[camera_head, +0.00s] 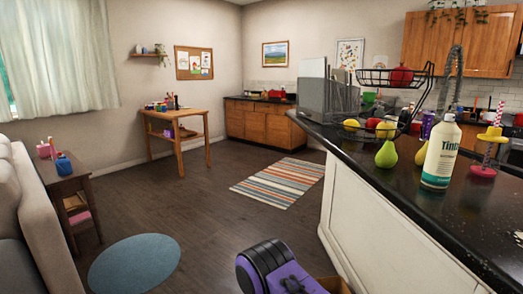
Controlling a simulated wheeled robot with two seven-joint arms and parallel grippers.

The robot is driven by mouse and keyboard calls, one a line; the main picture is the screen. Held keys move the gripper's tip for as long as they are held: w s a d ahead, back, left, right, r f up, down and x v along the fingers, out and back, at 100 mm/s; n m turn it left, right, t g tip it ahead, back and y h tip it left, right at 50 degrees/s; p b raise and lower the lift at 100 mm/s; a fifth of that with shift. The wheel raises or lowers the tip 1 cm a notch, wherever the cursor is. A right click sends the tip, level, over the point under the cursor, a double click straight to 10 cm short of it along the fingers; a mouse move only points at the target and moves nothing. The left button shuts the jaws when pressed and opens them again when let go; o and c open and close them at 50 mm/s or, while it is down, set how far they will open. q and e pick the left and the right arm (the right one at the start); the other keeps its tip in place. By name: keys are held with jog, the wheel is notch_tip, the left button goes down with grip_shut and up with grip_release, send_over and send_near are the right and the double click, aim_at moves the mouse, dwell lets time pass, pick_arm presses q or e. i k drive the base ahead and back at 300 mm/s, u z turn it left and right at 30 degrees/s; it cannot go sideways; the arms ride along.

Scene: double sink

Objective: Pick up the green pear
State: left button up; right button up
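A green pear (387,154) stands upright on the dark countertop (400,192), close to its left edge and in front of the wire fruit basket. Neither of my grippers shows in the head view. Nothing is seen touching the pear.
The white bottle (441,153) with a green lower part stands right of the pears. A two-tier black wire basket (413,112) with fruit is behind them. A yellow and pink stand (485,171) is farther right. The countertop in front is mostly clear.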

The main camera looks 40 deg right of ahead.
aim_at(387, 158)
jog(key=i, duration=2.05)
jog(key=z, duration=4)
